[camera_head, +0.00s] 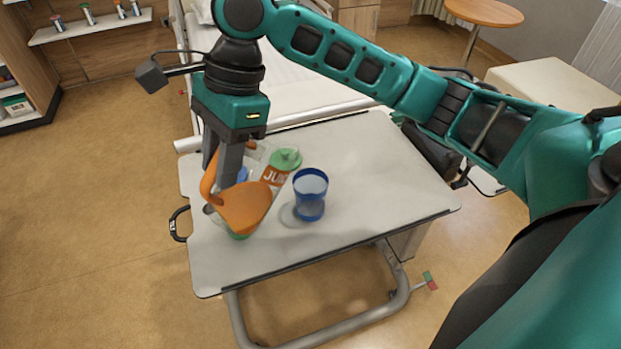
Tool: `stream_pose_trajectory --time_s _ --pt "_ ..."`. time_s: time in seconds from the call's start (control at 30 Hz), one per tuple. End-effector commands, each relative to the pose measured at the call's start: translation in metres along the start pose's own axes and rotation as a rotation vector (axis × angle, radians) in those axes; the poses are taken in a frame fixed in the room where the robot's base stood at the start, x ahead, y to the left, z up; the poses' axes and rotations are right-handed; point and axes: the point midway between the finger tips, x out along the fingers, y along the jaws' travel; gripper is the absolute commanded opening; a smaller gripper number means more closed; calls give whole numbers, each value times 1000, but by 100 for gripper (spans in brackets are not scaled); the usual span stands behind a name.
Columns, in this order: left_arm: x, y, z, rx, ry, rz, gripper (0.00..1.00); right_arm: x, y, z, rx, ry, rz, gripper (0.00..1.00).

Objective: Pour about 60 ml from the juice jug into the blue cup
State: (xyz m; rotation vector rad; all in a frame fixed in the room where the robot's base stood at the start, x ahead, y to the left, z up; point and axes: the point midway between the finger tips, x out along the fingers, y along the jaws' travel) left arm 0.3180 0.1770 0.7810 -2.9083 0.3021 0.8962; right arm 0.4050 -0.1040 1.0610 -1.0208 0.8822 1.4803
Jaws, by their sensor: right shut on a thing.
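My right gripper (229,172) points down over the table and is shut on the orange handled jug (246,208), at the handle side. The fingertips are partly hidden by the jug. I cannot tell how far the jug is tilted or whether it touches the table. The blue cup (310,196) is see-through and stands upright on the table, right of the orange jug and apart from it. My left gripper is not in view.
The white overbed table (375,165) has free room right of the cup. A small blue item (242,174) shows partly behind my gripper. A bed (290,85) lies behind the table. A wall shelf (92,27) with bottles is at upper left.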

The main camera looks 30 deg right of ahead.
Motion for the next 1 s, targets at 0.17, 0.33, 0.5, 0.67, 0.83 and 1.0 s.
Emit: stream_pose_trajectory --time_s 0.17,0.33,0.5,0.67,0.83,1.0 --pt "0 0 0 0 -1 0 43 -6 0 -8 5 -117 1 0" --pt "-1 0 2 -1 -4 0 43 -6 1 -17 7 -225 4 0" --pt "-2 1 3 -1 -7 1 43 -3 0 -25 3 -309 2 0" --pt "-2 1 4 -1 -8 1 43 -3 0 -30 3 -359 -1 0" --pt "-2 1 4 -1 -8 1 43 -4 0 -34 2 -395 0 0" --pt "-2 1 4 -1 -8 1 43 -5 0 -36 2 -419 -1 0"
